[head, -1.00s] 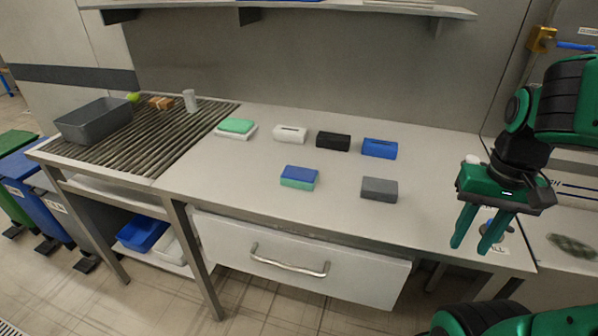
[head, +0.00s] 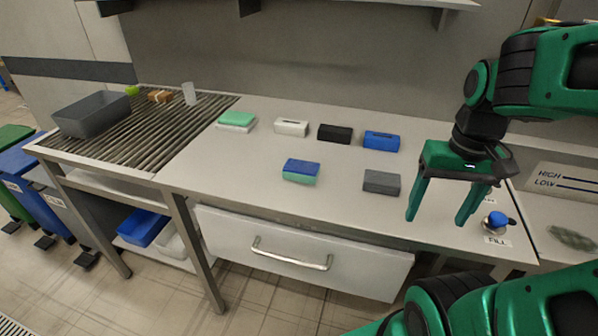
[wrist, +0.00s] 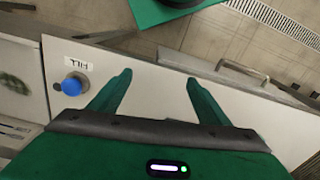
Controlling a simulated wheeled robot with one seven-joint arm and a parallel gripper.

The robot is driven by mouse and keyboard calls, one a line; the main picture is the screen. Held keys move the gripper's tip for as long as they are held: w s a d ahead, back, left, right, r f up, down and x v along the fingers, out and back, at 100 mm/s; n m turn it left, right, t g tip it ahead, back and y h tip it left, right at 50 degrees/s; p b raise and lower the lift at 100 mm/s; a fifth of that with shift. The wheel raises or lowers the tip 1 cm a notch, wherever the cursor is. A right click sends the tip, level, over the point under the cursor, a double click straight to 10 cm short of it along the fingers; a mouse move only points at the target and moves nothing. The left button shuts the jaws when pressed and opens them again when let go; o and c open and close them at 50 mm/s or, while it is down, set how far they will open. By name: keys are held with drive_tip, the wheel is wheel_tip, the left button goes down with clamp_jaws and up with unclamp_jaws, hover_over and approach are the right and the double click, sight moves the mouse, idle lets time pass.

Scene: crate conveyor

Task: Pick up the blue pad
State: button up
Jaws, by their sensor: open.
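A blue pad (head: 302,165) lies on top of a green pad (head: 300,178) near the middle of the bench in the head view. My gripper (head: 437,220) is open and empty, with its fingers pointing down. It is above the right front part of the bench, well to the right of the blue pad and apart from it. The wrist view shows both fingers of my gripper (wrist: 158,78) spread with nothing between them; the blue pad is not in that view.
A grey block (head: 381,182) lies between the pads and my gripper. Behind are a blue box (head: 381,141), a black box (head: 334,134), a white box (head: 291,127) and a green pad on a white one (head: 237,118). A blue knob (head: 496,221) is at right.

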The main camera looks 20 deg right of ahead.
drive_tip(key=w+a+r+n+t+y, duration=0.1)
drive_tip(key=w+a+n, duration=0.1)
drive_tip(key=w+n, duration=0.35)
drive_tip(key=w+a+r+n, duration=0.1)
drive_tip(key=w+a+n, duration=0.1)
drive_tip(key=w, duration=0.6)
drive_tip(key=n+t+y, duration=0.1)
drive_tip(key=n+y, duration=0.2)
drive_tip(key=n, duration=0.5)
approach(303, 166)
drive_tip(key=f, duration=0.1)
drive_tip(key=a+f, duration=0.1)
drive_tip(key=shift+w+a+f+n, duration=0.1)
drive_tip(key=shift+f+n, duration=0.25)
drive_tip(key=x, duration=0.5)
drive_tip(key=shift+w, duration=0.1)
drive_tip(key=shift+w+a+f, duration=0.1)
drive_tip(key=shift+a+f, duration=0.05)
drive_tip(key=shift+f, duration=0.15)
drive_tip(key=shift+f, duration=0.25)
drive_tip(key=c, duration=1.2)
drive_tip(key=shift+r, duration=0.15)
